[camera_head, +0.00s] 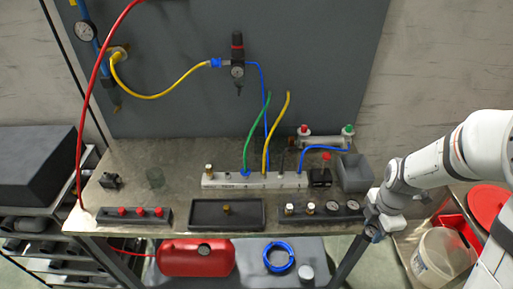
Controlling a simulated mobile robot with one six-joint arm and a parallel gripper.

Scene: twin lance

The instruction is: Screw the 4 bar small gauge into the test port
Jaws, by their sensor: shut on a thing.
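My gripper (372,226) is at the right front edge of the bench, just right of the gauge rack. It is shut on a small dark round thing, probably a gauge; its dial and marking are too small to read. The dark gauge rack (300,218) holds two round-dial gauges (332,207) and (352,206) and brass fittings (311,208). No 4 bar marking is readable. The white manifold block (215,182) lies across the bench middle, with small lettering at its left part that seems to read TEST.
Green (247,140) and yellow (272,125) hoses rise from the manifold. A grey bin (355,172) stands at the bench's right. A dark tray (227,223) and a rack with red knobs (121,219) lie along the front. A red tank (193,260) is below.

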